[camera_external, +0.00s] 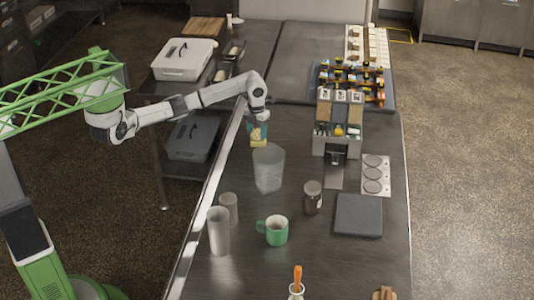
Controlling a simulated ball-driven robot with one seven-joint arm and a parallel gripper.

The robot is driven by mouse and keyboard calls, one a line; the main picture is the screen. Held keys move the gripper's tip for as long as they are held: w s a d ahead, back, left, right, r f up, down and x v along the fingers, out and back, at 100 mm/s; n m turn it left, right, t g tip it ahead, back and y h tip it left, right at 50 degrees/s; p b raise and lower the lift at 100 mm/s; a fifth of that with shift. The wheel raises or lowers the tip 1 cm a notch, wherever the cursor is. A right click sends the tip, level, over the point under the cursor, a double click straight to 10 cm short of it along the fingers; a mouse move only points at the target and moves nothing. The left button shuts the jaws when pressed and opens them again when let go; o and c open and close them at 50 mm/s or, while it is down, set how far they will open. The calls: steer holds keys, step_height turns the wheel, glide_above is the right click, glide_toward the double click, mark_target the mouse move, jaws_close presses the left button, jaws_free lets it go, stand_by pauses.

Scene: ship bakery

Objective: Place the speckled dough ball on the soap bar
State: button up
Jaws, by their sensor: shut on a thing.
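My gripper (257,129) points down over the left side of the long dark counter, at the far end of my outstretched arm. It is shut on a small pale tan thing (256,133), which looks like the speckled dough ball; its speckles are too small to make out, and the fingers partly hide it. A pale yellow block (259,143), which looks like the soap bar, shows directly below the fingertips. I cannot tell whether the ball touches the block.
A box organizer (338,146) and a dark square slab (359,215) stand to the right.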

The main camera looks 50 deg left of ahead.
mark_target(257, 130)
steer(key=shift+f, duration=0.15)
steer(key=o, duration=1)
steer(key=shift+o, duration=0.2)
step_height(257, 130, up, 12)
steer(key=shift+r+b, duration=0.2)
steer(key=shift+b, duration=0.1)
